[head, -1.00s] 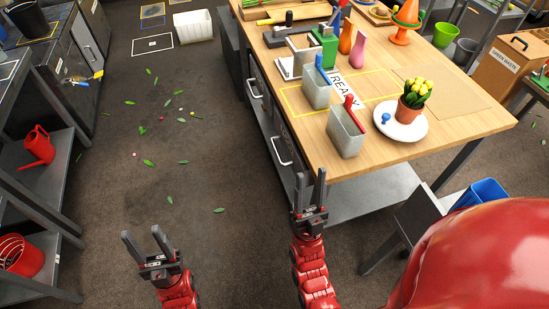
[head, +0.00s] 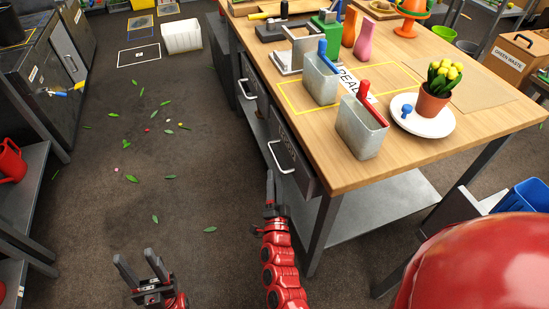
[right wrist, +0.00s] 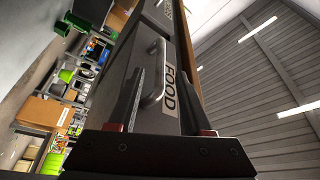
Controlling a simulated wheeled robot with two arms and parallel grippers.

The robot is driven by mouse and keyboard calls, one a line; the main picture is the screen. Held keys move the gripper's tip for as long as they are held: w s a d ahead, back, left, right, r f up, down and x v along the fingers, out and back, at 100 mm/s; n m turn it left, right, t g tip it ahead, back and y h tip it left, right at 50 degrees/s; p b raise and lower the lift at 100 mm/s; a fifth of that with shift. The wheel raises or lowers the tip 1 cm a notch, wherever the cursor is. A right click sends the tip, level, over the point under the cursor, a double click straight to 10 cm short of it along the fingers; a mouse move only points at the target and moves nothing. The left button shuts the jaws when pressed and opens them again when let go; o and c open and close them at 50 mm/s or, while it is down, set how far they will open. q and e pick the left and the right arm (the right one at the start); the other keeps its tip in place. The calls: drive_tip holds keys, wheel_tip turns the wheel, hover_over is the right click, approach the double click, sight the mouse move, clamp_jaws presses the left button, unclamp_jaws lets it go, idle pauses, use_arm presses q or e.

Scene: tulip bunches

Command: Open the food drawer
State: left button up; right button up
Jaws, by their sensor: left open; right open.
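The food drawer (head: 299,165) is in the near side of the wooden workbench, and its dark front looks shut. Its pale bar handle (head: 280,157) faces the aisle. In the right wrist view the handle (right wrist: 154,73) stands upright beside the FOOD label (right wrist: 171,91). My right gripper (head: 270,188) is open and empty, just below the handle in the head view. In the right wrist view its fingers (right wrist: 158,98) lie either side of the handle in the picture, with the handle seemingly ahead of them. My left gripper (head: 140,264) is open and empty over the floor, low at left.
A second drawer handle (head: 246,89) is farther along the bench. The bench top (head: 350,178) holds grey bins (head: 361,130), a potted tulip bunch (head: 434,96) on a white plate (head: 437,124), and vases. Shelving (head: 40,200) stands at left. The aisle floor between is open, with scattered leaves.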

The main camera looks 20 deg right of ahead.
sight(274, 156)
drive_tip(key=x, duration=0.8)
drive_tip(key=shift+w, duration=0.15)
clamp_jaws()
idle(1.1)
